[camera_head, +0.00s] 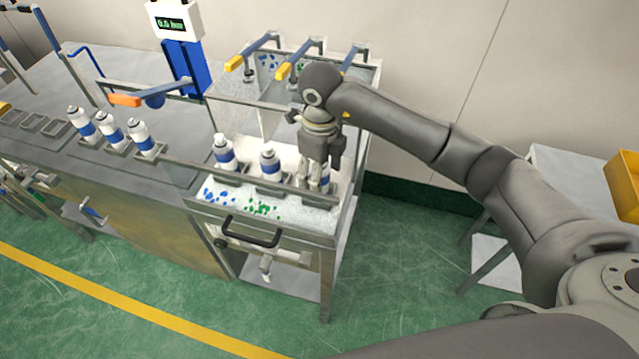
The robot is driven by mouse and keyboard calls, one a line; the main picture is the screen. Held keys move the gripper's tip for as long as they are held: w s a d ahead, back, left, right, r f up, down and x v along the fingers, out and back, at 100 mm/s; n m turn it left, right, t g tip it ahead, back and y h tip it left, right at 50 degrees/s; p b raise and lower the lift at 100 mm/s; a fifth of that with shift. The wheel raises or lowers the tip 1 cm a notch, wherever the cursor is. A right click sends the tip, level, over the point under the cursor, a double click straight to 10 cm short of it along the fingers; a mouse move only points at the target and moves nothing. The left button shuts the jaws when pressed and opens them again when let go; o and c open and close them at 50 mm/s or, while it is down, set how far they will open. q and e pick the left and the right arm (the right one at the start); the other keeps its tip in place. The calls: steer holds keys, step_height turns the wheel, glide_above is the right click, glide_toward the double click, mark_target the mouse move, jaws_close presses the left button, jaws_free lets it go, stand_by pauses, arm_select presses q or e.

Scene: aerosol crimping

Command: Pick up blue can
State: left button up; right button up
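Two white cans with blue bands stand upright in holders along the front of the glass-walled station: one at the left (224,154) and one in the middle (269,162). My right gripper (316,184) points down at the right end of this row, to the right of the middle can. Pale and blue parts show between and behind its fingers, possibly a third can, mostly hidden by the gripper. I cannot tell whether the fingers touch it or are closed. My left gripper is not in view.
Several more blue-banded cans (110,131) stand in a row on the grey bench (60,165) at left. Valves with yellow handles (234,62) and the station's upper frame rise behind my gripper. A black handle (252,232) sticks out in front. A yellow bin (622,185) is at right.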

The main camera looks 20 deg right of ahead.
jaws_close()
